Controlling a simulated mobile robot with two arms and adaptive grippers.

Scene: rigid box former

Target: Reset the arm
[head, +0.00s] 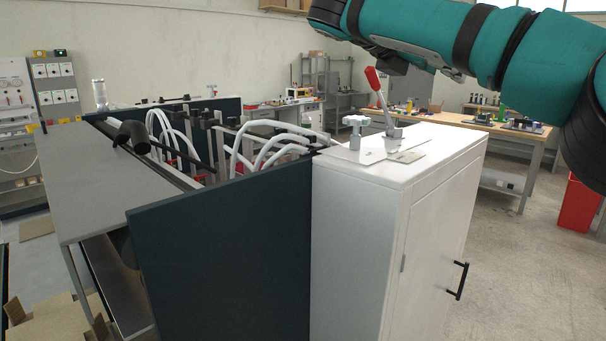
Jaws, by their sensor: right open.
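My teal and black right arm reaches in from the right across the top of the head view. A small dark part below it, which looks like my right gripper (392,64), is mostly hidden behind the arm; its fingertips cannot be made out and nothing is seen held in it. It appears above the white cabinet, apart from the red-handled lever (376,88). The lever stands upright, tilted slightly left, on the cabinet top beside a grey knob (356,124). My left gripper is not in view.
A wooden workbench (470,122) and a red bin (578,205) are behind at right. Floor right of the cabinet is clear.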

